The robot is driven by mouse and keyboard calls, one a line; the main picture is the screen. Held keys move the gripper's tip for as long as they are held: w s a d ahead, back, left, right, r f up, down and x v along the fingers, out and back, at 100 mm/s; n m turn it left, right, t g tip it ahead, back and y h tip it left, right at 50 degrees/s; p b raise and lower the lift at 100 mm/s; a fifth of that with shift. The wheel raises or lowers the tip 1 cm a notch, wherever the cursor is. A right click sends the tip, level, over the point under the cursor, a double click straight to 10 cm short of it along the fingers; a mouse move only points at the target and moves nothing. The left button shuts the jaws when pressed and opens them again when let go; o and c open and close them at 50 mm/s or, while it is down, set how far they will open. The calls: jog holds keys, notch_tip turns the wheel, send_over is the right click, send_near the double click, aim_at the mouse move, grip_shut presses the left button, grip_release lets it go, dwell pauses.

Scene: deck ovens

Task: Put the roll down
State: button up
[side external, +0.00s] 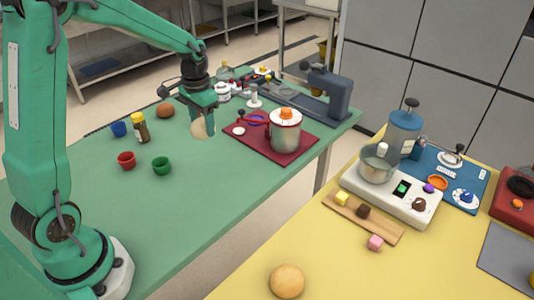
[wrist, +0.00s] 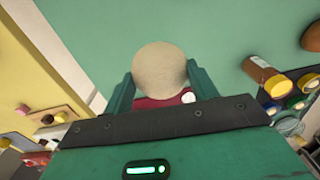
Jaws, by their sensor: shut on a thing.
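A pale, rounded roll (side external: 203,127) is held in my gripper (side external: 202,112) above the green table (side external: 222,178). In the wrist view the roll (wrist: 158,67) sits between the two green fingers of my gripper (wrist: 158,82), which are shut on it. The roll appears to hang above the table surface, but its exact height is hard to tell.
A red board (side external: 257,150) with a steel pot (side external: 285,136) lies just right of my gripper. A yellow table (side external: 330,255) is at right.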

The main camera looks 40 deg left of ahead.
dwell(0.4)
jog(key=w+d, duration=0.2)
jog(key=d, duration=1.2)
jog(key=w+d, duration=0.2)
jog(key=d, duration=1.2)
jog(key=s+d, duration=0.5)
jog(key=d, duration=0.4)
jog(key=s+d, duration=0.5)
jog(key=d, duration=0.4)
jog(key=s+d, duration=0.5)
jog(key=d, duration=0.4)
jog(key=shift+n, duration=0.3)
jog(key=w+a+f, duration=0.1)
jog(key=w+f, duration=0.1)
jog(key=w, duration=0.2)
jog(key=w+f, duration=0.2)
jog(key=w, duration=0.1)
jog(key=w+a+f, duration=0.1)
jog(key=w+f, duration=0.1)
jog(key=w, duration=0.2)
jog(key=shift+w+a+f, duration=0.35)
jog(key=shift+f, duration=0.15)
jog(key=shift+f, duration=1.9)
